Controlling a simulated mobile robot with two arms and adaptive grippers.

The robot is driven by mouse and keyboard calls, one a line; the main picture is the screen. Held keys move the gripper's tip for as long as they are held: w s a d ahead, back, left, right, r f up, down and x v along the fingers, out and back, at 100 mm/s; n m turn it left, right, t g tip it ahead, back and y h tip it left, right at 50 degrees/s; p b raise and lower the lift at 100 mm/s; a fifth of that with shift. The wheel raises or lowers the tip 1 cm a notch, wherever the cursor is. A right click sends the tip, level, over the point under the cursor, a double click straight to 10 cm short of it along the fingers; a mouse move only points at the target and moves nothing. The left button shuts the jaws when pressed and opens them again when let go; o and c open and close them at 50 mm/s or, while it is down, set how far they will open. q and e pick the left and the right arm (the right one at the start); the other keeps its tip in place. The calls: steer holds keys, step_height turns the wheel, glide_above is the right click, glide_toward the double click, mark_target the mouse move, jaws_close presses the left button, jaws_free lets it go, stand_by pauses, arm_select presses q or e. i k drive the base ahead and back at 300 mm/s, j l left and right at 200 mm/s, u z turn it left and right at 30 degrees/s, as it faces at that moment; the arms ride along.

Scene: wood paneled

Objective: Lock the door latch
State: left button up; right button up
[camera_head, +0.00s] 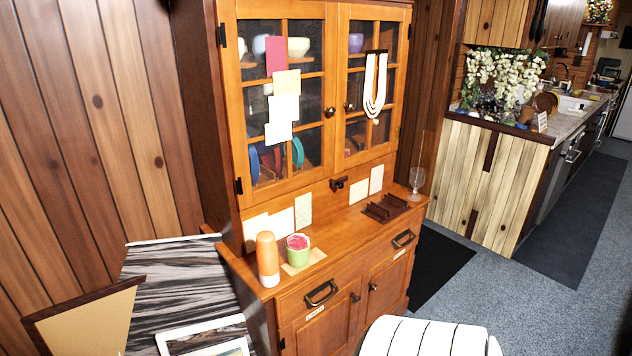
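A wooden hutch (345,212) stands in the middle of the head view. Its two upper glass-paned doors, the left door (228,95) and the right door (399,60), look closed. Each has a dark round knob by the middle seam, the left knob (330,112) and the right knob (348,106). A small dark fitting (338,183) sits on the panel just below the doors. I cannot tell whether it is the door latch or how it is set. Neither of my grippers is in view.
An orange-topped bottle (268,260), a green cup (298,250), a dark rack (386,208) and a clear glass (416,184) stand on the hutch's counter. A white rounded striped shape (425,338) fills the bottom edge. Carpet (520,290) is open at right.

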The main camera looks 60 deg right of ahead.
mark_target(338, 182)
steer(key=z, duration=2.2)
steer(key=i+l, duration=0.4)
steer(key=l, duration=0.2)
steer(key=u, duration=0.05)
